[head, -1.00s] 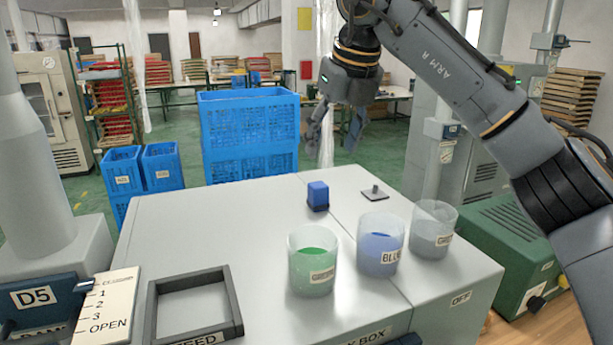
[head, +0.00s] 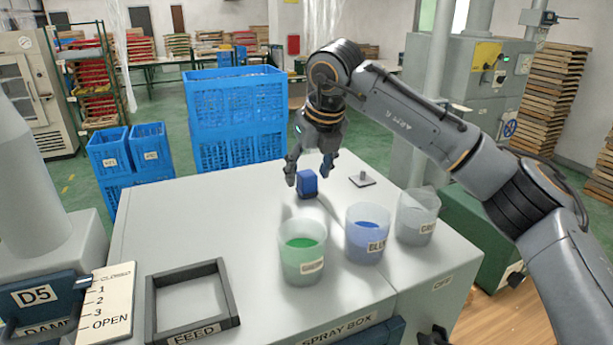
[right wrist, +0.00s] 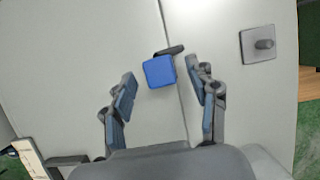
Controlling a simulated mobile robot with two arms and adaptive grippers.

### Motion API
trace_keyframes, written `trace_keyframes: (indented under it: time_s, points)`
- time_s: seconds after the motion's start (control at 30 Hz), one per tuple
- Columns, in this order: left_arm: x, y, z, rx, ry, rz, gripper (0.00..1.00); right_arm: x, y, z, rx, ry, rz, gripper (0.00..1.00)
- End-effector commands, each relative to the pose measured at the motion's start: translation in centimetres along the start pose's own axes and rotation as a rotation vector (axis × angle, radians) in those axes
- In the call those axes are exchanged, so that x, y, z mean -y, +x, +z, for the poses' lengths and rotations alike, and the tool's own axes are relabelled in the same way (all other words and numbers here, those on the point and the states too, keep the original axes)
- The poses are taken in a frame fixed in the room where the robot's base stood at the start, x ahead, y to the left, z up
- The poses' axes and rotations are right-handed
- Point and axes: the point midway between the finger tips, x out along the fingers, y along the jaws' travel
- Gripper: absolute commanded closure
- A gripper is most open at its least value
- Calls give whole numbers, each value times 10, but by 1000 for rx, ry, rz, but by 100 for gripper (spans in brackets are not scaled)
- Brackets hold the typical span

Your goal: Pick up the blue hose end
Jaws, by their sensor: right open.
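The blue hose end (head: 308,183) is a small blue block with a dark base on top of the grey spray box. In the right wrist view the blue hose end (right wrist: 159,71) shows between and just ahead of the two fingertips. My right gripper (head: 310,174) is open and reaches down from above at the block. In the right wrist view the right gripper (right wrist: 160,80) has a finger on each side, with gaps to the block. Whether the far finger touches it is hidden in the head view. My left gripper is out of view.
Green (head: 303,262), blue (head: 367,236) and grey (head: 417,217) labelled cups stand in front on the spray box (head: 200,210). A small plate with a peg (head: 362,180) lies right of the block. An empty feed frame (head: 232,310) sits front left. Blue crates (head: 237,105) stand behind.

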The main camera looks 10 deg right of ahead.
Motion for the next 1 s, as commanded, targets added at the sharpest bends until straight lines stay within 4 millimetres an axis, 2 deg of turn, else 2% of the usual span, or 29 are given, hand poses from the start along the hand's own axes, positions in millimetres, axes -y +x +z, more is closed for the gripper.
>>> trace_keyframes:
  time_s: [0.03,0.2,0.47,0.73,1.0]
  points:
    - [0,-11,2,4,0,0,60,0,3,0,-4,-1,1,42]
    - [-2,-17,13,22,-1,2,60,0,23,0,-2,-1,1,42]
    - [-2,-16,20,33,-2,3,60,0,27,-1,0,-1,1,42]
    - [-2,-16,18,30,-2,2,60,0,27,-1,0,-1,1,96]
    - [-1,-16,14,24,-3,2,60,0,27,0,0,-1,1,96]
